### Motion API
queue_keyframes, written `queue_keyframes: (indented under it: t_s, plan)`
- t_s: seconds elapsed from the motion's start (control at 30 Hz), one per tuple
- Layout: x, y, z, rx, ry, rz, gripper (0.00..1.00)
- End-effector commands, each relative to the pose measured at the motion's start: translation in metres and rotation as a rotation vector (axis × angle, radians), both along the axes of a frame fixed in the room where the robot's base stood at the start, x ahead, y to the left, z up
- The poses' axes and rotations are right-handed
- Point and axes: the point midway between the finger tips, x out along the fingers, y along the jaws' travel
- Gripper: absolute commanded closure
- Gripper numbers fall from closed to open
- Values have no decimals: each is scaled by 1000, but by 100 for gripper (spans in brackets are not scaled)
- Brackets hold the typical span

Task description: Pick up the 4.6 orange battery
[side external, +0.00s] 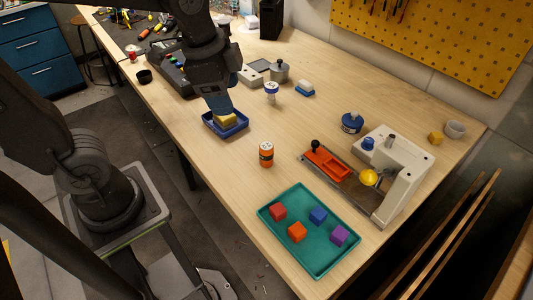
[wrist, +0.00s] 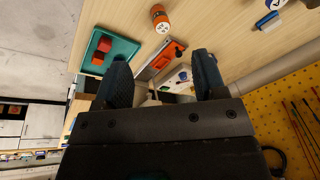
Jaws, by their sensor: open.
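The orange battery (side external: 266,154) is a short upright cylinder with a dark and white label band, standing on the bare wood bench. It also shows in the wrist view (wrist: 160,18) near the top edge. Any number on it is too small to read. My gripper (side external: 219,104) is in the air, up and left of the battery in the side view, by the blue tray. In the wrist view its two blue fingers (wrist: 163,78) are spread with nothing held between them. The battery is clear of the fingers.
A blue tray (side external: 208,126) holds a yellow block (side external: 227,120) near my gripper. A teal tray (side external: 312,264) with several coloured cubes lies at the front. An orange slide (side external: 327,163) and a white fixture (side external: 405,170) stand to the battery's right. Bench around the battery is clear.

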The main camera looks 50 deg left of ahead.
Motion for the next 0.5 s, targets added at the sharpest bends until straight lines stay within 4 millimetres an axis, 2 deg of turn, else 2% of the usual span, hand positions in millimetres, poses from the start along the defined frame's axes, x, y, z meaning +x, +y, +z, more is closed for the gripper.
queue_keyframes:
  t_s: [0.03, 0.1, 0.23, 0.33, 0.5]
  plan:
    - [14, -5, -7, 30, 50, -129, 36]
    - [29, -12, -15, 63, 103, -302, 36]
    - [50, -22, -31, 98, 178, -563, 36]
    - [59, -27, -40, 108, 214, -691, 36]
    - [64, -30, -51, 113, 234, -772, 36]
